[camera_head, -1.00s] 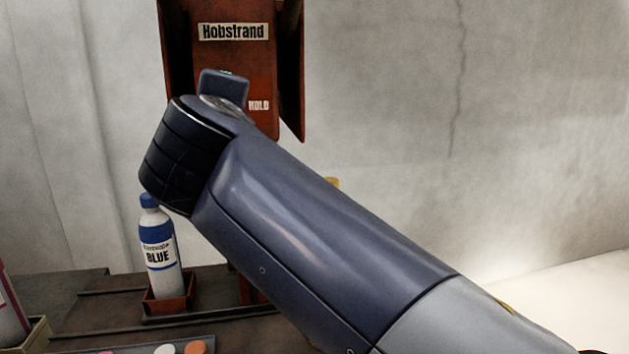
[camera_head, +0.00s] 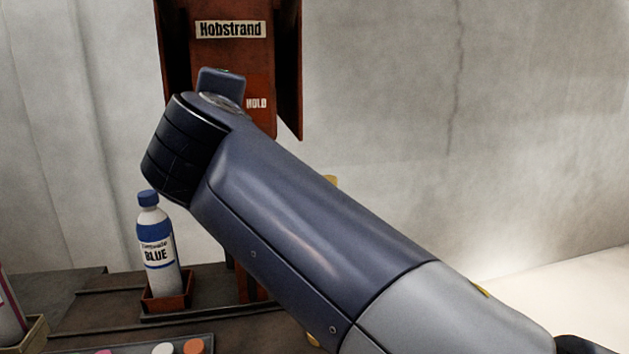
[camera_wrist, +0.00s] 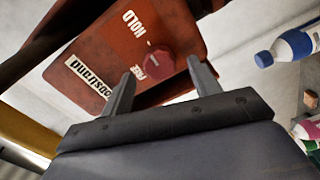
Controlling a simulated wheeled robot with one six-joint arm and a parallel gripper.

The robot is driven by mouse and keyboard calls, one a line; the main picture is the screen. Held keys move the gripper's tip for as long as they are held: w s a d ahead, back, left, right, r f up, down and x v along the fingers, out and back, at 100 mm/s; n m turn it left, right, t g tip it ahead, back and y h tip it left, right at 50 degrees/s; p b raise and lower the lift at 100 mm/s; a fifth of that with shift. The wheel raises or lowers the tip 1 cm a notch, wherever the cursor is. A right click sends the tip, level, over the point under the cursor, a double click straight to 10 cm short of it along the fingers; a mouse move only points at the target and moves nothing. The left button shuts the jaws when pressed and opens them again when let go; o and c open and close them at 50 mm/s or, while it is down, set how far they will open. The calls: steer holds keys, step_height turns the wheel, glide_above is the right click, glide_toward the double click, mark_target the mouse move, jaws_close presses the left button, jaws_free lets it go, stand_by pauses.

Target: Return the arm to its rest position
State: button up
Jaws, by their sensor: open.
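My gripper (camera_wrist: 160,88) shows in the wrist view with its two fingers apart and nothing between them. Beyond the fingertips is the rust-red Hobstrand panel (camera_wrist: 110,55), with a round red knob (camera_wrist: 159,66) and the words HOLD and FREE. In the head view my arm crosses the middle diagonally and covers the lower part of the Hobstrand panel (camera_head: 230,55). The gripper itself is hidden there. The gap between the fingertips and the panel cannot be judged exactly.
A blue-capped bottle labelled BLUE (camera_head: 156,247) stands in a rusty holder (camera_head: 166,302), close below my arm's elbow in the picture. A tray (camera_head: 130,348) with several caps lies at the bottom left. A bare wall (camera_head: 540,120) fills the right side.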

steer(key=v, duration=0.9)
steer(key=w+a+n+p, duration=0.2)
steer(key=w+n+p, duration=0.6)
steer(key=n+p, duration=1)
steer(key=shift+p, duration=0.45)
steer(key=shift+w+r, duration=0.1)
steer(key=shift+w, duration=0.05)
stand_by(0.4)
